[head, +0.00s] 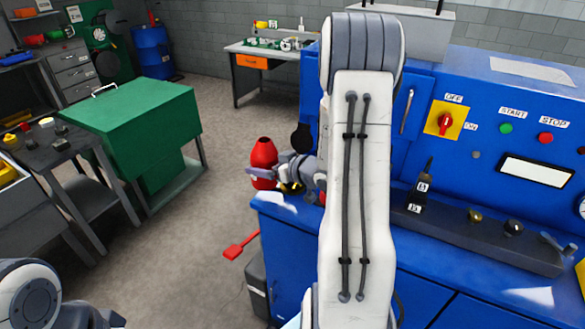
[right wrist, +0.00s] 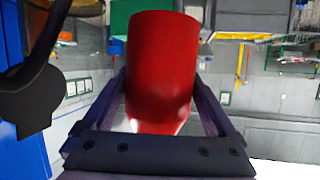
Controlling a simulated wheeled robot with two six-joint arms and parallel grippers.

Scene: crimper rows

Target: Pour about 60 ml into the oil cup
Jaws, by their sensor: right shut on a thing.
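A red bottle (head: 264,156) with a tapered top stands about upright in my right gripper (head: 268,172), at the left end of the blue machine in the head view. In the right wrist view the red bottle (right wrist: 160,65) fills the space between the two dark fingers of the right gripper (right wrist: 158,88), which are shut on it. I cannot make out an oil cup in either view; my right arm covers much of the machine. Of my left arm only a link shows at the bottom left of the head view; its gripper is not seen.
The blue machine (head: 480,90) has a dark rail (head: 480,235) with knobs, a black block marked 5 (head: 420,195) and a red switch (head: 445,122). A green cabinet (head: 135,110) stands left. A red paddle (head: 240,247) is beside the machine. Open floor lies between.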

